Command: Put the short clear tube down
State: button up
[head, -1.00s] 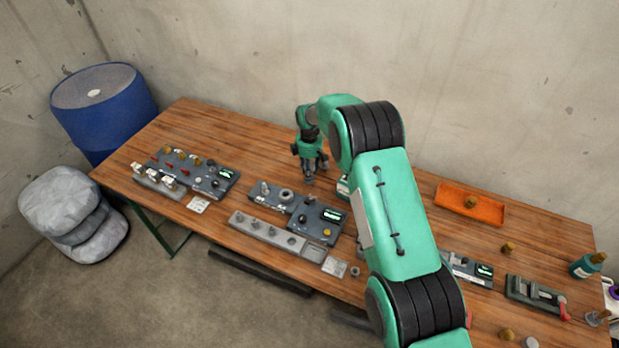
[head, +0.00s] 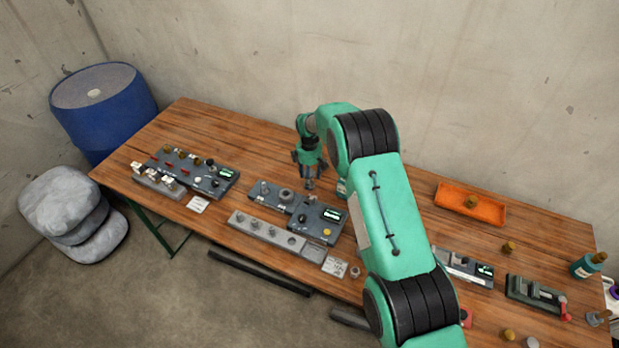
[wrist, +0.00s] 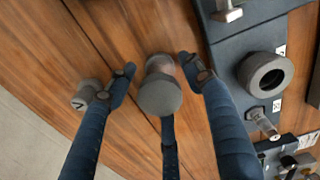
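A short piece with a round grey end (wrist: 160,94) stands between my fingers in the wrist view. In the head view my gripper (head: 309,166) points down over the table, behind the middle grey panel. A small grey-brown piece (head: 309,184) shows just under it, apparently the same one, upright on the wood. Its foot is hard to make out.
A small grey fitting (wrist: 88,95) is close beside my left finger in the wrist view. The dark panel with a round ring (wrist: 266,74) lies close on the right. In the head view, an orange tray (head: 470,204) lies to the right on the wooden table (head: 240,130).

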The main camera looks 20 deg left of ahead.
jog(key=shift+r, duration=0.1)
notch_tip(320, 180, up, 12)
jog(key=shift+r, duration=0.1)
dwell(0.9)
dwell(0.5)
